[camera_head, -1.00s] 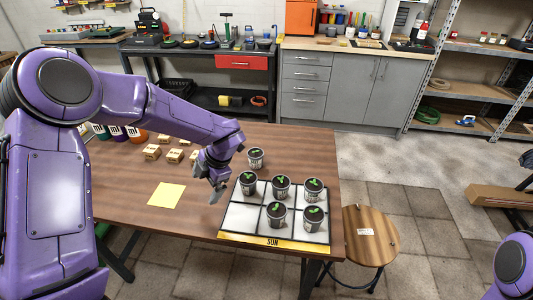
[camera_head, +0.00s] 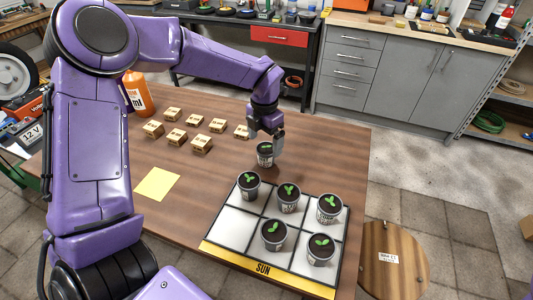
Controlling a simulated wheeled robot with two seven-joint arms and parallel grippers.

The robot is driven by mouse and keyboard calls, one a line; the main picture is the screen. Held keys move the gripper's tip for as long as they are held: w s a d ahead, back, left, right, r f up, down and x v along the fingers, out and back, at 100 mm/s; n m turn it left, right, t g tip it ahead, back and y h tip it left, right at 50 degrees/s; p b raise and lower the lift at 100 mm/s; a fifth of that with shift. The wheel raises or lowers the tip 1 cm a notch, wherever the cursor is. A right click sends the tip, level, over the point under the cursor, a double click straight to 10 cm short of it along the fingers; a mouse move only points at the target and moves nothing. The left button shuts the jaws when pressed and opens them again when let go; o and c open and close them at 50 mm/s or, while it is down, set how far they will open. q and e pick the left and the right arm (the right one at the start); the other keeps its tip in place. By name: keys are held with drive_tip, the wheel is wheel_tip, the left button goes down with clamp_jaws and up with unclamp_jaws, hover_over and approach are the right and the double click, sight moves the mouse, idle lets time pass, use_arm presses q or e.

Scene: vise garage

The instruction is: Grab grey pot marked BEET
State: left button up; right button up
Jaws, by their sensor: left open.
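A small grey pot (camera_head: 265,156) with dark soil and a green sprout stands alone on the wooden table, just behind the SUN tray. My left gripper (camera_head: 267,137) is open, pointing down at this pot; one finger shows beside its right side. I cannot tell whether the pot is between the fingers. Several similar grey pots stand on the tray: back left (camera_head: 249,187), back middle (camera_head: 288,199), back right (camera_head: 329,209), front middle (camera_head: 273,235) and front right (camera_head: 320,249). Their labels are too small to read, so I cannot tell which is BEET. My right gripper is out of view.
The white gridded tray (camera_head: 226,228) has a yellow SUN edge. Several small labelled wooden blocks (camera_head: 202,143) lie left of the gripper. A yellow sheet (camera_head: 156,184) lies on the table (camera_head: 190,200). A round stool (camera_head: 394,258) stands at the right.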

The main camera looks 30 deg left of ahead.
sight(266, 148)
use_arm(q)
drive_tip(key=f, duration=0.4)
drive_tip(key=f+p, duration=0.1)
drive_tip(key=f, duration=0.1)
drive_tip(key=shift+w+d, duration=0.1)
drive_tip(key=shift+w, duration=0.3)
drive_tip(key=shift+s+f, duration=0.1)
drive_tip(key=shift+f, duration=0.05)
drive_tip(key=c, duration=1.2)
